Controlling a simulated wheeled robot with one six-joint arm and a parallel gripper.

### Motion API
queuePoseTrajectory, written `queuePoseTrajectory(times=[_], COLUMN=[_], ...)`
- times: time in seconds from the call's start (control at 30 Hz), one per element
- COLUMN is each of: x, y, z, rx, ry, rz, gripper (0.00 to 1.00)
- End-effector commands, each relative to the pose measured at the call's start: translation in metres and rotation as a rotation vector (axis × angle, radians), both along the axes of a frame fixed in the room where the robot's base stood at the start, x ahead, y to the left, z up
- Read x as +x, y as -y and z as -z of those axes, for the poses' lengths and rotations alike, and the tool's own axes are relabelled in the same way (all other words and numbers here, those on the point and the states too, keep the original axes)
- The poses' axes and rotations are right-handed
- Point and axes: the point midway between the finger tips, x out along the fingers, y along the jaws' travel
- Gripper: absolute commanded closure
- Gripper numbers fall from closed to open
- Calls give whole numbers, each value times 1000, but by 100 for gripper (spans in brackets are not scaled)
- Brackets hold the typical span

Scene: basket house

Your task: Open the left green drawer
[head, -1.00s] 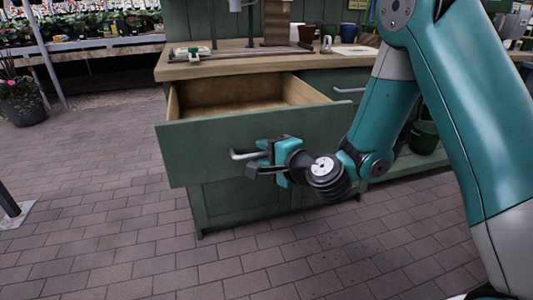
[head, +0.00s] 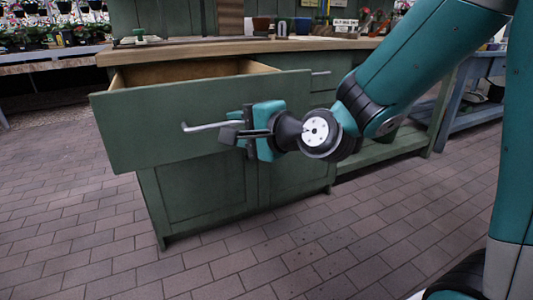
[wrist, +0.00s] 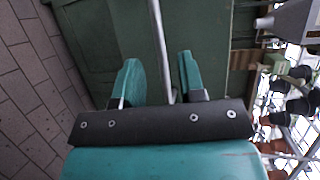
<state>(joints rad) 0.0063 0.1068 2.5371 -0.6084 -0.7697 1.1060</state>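The left green drawer (head: 205,120) is pulled well out of the green cabinet, and its wooden inside (head: 190,72) shows from above. Its metal bar handle (head: 205,126) is on the front panel. My gripper (head: 240,124) is at the right part of this handle. In the wrist view, the handle (wrist: 158,35) runs between the two teal fingers of my gripper (wrist: 160,78). The fingers are apart, with a gap visible on both sides of the bar. The right end of the handle is hidden by my gripper in the head view.
The cabinet's wooden worktop (head: 230,46) carries pots and small tools. A second drawer with a handle (head: 321,73) is shut at right. A blue bench (head: 470,100) stands farther right. The brick floor (head: 70,245) is clear at left and in front.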

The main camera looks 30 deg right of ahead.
Motion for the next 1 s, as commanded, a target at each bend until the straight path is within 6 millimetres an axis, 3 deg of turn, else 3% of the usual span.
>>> queuePoseTrajectory(times=[0.13, 0.5, 1.0], x=[-9, -48, -54], y=[5, 25, 27], z=[6, -7, -11], rx=[-1, 5, 4], ry=[6, -2, -7], rz=[15, 29, 26], gripper=[63, 63, 63])
